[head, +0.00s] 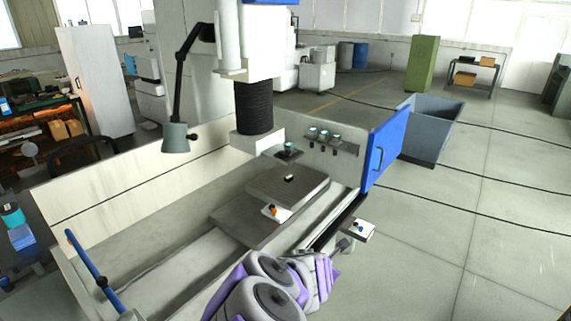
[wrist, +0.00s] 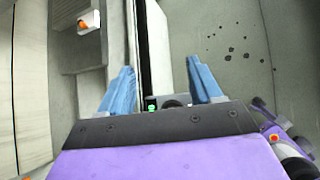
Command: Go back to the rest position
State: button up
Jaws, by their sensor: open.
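My gripper (wrist: 157,88) shows in the wrist view with its two blue fingers spread apart and nothing between them. It hangs over the edge of the machine tank, with the grey floor to the right. In the head view my purple and grey arm is folded at the bottom centre, and the gripper's fingers cannot be made out there. A small white block with an orange part (head: 275,212) sits on the machine's lower step, apart from my gripper; it also shows at the top left of the wrist view (wrist: 89,22).
The machine's work table (head: 290,190) carries a small dark piece. A blue door panel (head: 385,150) stands at the tank's right end. A grey open bin (head: 432,130) is beyond it. A blue bar (head: 95,270) rises at the lower left. The floor at right is clear apart from cables.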

jog(key=s+d+r+m+h+b, duration=0.25)
jog(key=s+d+r+m, duration=0.2)
jog(key=d+m, duration=0.4)
jog(key=s+d+r+m+g+h+b, duration=0.2)
jog(key=s+d+m+g, duration=0.2)
jog(key=s+d+m, duration=0.6)
jog(key=s+a+f+m+g+y+b, duration=0.1)
jog(key=s+a+f+m+g+y, duration=0.1)
jog(key=s, duration=0.6)
jog(key=s+a+f+m+g+y+b, duration=0.2)
jog(key=s+a+m+y, duration=0.1)
jog(key=s+a, duration=0.4)
jog(key=s+a+f+m+g+y+b, duration=0.1)
jog(key=s+a+m, duration=0.3)
jog(key=s, duration=0.6)
jog(key=shift+a+f+g+y, duration=0.4)
jog(key=shift+a+g+y, duration=0.25)
jog(key=shift+g+y, duration=0.1)
jog(key=shift+s, duration=0.1)
